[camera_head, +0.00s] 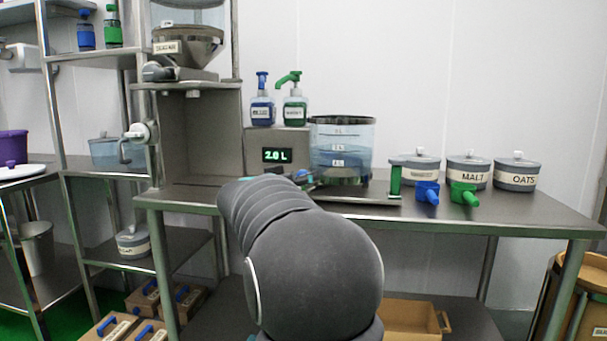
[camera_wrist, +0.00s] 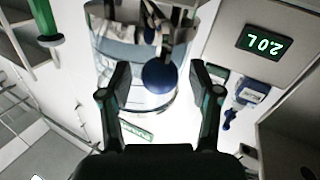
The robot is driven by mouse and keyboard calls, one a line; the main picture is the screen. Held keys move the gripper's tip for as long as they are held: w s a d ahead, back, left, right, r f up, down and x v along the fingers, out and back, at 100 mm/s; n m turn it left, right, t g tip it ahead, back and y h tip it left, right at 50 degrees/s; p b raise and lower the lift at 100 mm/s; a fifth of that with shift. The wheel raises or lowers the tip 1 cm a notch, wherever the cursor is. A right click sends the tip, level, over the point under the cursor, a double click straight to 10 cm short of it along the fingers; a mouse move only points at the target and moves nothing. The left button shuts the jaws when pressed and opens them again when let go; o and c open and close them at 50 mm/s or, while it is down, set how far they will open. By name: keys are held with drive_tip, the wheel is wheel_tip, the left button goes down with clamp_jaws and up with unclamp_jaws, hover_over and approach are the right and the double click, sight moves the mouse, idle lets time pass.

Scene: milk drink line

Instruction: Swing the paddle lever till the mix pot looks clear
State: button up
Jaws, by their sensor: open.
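The mix pot (camera_head: 342,135) is a clear, bluish vessel with litre marks, standing on the bench just beyond my arm. Its lower part looks darker in the head view; whether its contents are cloudy is hard to tell. It also shows in the wrist view (camera_wrist: 112,48), where a round blue knob (camera_wrist: 159,76), apparently the paddle lever's end, stands in front of it. My gripper (camera_wrist: 161,82) is open, with its fingers on either side of the knob in the picture; contact is not visible. In the head view my arm hides most of the gripper.
A display box (camera_head: 278,143) reading 2.0 L stands left of the pot, with blue and green pump bottles (camera_head: 294,110) on top. Blue and green scoops (camera_head: 427,192) and lidded jars (camera_head: 468,170) stand to the right. The bench's right end (camera_head: 550,212) is clear.

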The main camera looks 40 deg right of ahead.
drive_tip(key=shift+w+d, duration=0.15)
drive_tip(key=shift+d, duration=0.35)
clamp_jaws()
drive_tip(key=shift+a+f, duration=0.1)
